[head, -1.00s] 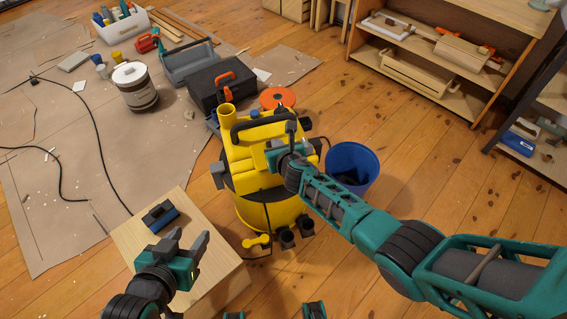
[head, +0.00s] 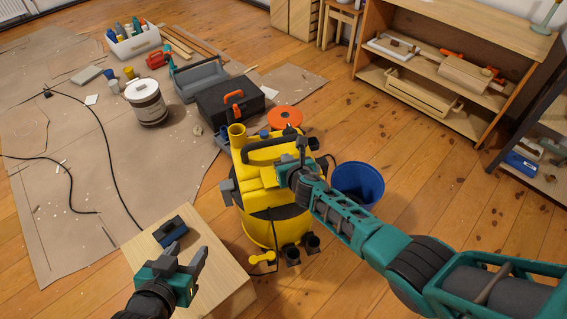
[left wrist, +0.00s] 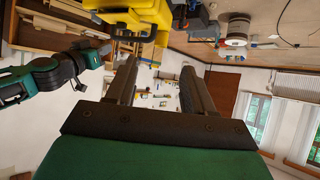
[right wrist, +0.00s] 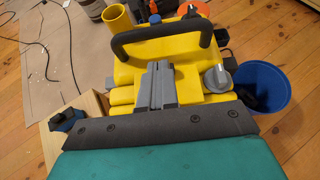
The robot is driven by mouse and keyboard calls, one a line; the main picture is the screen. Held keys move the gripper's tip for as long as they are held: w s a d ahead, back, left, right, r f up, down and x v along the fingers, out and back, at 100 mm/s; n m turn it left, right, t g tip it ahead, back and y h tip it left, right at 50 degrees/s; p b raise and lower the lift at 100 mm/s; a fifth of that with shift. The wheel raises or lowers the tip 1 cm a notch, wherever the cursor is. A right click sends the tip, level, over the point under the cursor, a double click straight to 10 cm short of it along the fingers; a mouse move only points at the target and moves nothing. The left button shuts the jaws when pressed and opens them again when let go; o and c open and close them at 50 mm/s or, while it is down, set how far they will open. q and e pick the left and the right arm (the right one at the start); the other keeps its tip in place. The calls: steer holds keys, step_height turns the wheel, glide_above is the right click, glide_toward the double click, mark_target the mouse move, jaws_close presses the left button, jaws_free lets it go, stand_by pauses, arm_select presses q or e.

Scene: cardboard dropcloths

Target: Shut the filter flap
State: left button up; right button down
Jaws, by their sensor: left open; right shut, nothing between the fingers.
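The yellow vacuum (head: 251,185) stands upright on the floor at mid-picture, with a black carry handle (head: 270,149) on top. A raised yellow panel (right wrist: 126,86), seemingly the filter flap, is in front of the handle in the right wrist view. My gripper covers part of it, and I cannot tell how far open it is. My right gripper (head: 302,149) is shut and empty over the vacuum's top; its closed fingers (right wrist: 158,86) overlap the panel, contact unclear. My left gripper (head: 187,253) is open and empty, above the wooden box, left of the vacuum.
A blue bucket (head: 358,184) stands close right of the vacuum. A wooden box (head: 217,283) with a blue-black tool (head: 170,231) on it is at front left. A black toolbox (head: 229,107) and an orange disc (head: 285,116) lie behind.

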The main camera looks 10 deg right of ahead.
step_height(320, 180, up, 11)
steer(key=p, duration=0.8)
steer(key=s+f+m+g, duration=0.1)
steer(key=s+f+m, duration=0.3)
steer(key=s+m, duration=1)
arm_select(q)
step_height(320, 180, up, 6)
steer(key=s+a, duration=0.2)
steer(key=shift+r+y, duration=0.2)
steer(key=shift+y, duration=0.2)
arm_select(e)
steer(key=s+d+r+m, duration=0.3)
steer(key=s+d+m, duration=0.2)
steer(key=m, duration=0.5)
steer(key=s+d+r+m, duration=0.3)
steer(key=s+d+m, duration=0.1)
steer(key=s+m, duration=0.5)
steer(key=shift+s+d+m, duration=0.25)
steer(key=shift+d+m, duration=0.1)
steer(key=shift+m, duration=0.85)
arm_select(q)
steer(key=shift+a, duration=0.1)
